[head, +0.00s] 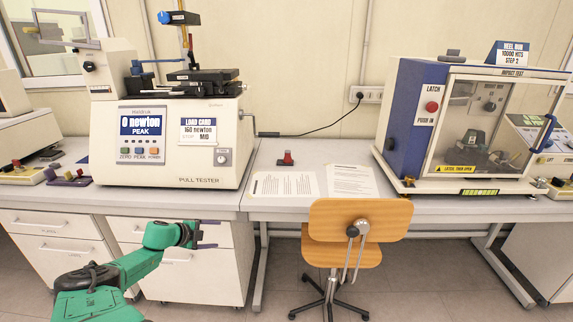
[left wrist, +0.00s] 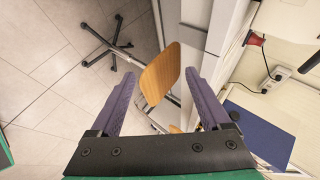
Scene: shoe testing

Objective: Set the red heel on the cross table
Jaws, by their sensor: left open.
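A small red heel (head: 287,158) with a dark base stands on the bench, behind two paper sheets; it also shows small at the upper right of the left wrist view (left wrist: 256,41). The black cross table (head: 203,76), as I take it, sits on top of the pull tester; its surface is seen nearly edge-on. My left gripper (head: 209,234) is open and empty, in front of the bench and lower than its top, left of the heel. Its two purple fingers (left wrist: 160,74) are spread in the left wrist view. My right gripper is out of view.
The cream pull tester (head: 165,170) stands left of the heel, its crank sticking out to the right. An impact tester (head: 405,110) stands to the right. A wooden chair (head: 360,218) blocks the bench front.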

